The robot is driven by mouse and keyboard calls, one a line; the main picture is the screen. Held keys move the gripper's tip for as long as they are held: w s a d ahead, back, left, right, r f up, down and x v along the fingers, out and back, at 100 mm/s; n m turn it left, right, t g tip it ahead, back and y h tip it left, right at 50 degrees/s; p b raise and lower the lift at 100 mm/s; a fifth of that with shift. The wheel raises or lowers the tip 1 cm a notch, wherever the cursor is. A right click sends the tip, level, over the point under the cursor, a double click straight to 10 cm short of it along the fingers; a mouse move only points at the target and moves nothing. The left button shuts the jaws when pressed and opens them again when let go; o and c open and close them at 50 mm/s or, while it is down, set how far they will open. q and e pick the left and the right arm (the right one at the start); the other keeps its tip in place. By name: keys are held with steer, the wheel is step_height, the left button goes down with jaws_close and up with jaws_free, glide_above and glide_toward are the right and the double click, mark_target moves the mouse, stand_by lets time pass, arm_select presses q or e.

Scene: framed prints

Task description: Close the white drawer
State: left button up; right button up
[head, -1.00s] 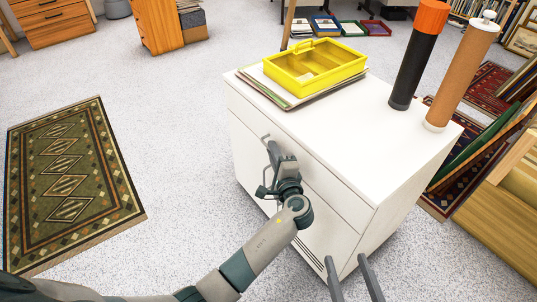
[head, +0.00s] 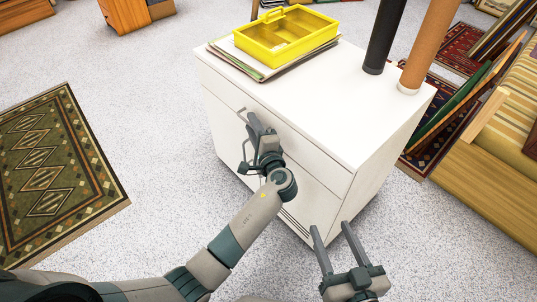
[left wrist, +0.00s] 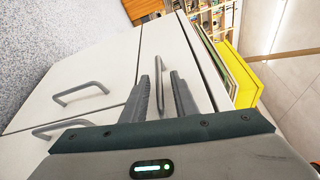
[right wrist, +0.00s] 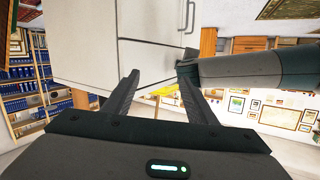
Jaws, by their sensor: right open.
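The white drawer (head: 299,146) is the top drawer in the front of a white cabinet. Its face looks close to flush with the cabinet; I cannot tell if a small gap is left. It also shows in the left wrist view (left wrist: 199,86) with its grey bar handle (left wrist: 168,48). My left gripper (head: 254,122) is at the drawer front beside the handle.
A yellow caddy (head: 290,49) on papers, a black tube (head: 384,40) and a brown tube (head: 428,50) stand on the cabinet top. Framed prints (head: 450,115) and a wooden bench (head: 490,185) are at right. A green rug (head: 50,170) lies at left, with clear floor between.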

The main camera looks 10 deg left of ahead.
arm_select(q)
steer(key=shift+s+d, duration=0.3)
steer(key=shift+s, duration=0.15)
steer(key=p+v, duration=0.3)
steer(key=v, duration=1.2)
steer(key=shift+d, duration=0.15)
arm_select(e)
steer(key=s+d+f+g+h, duration=0.2)
steer(key=s+d+f+g, duration=0.2)
steer(key=f, duration=0.5)
steer(key=shift+s+g, duration=0.95)
steer(key=shift+g, duration=0.45)
arm_select(q)
steer(key=shift+s, duration=0.1)
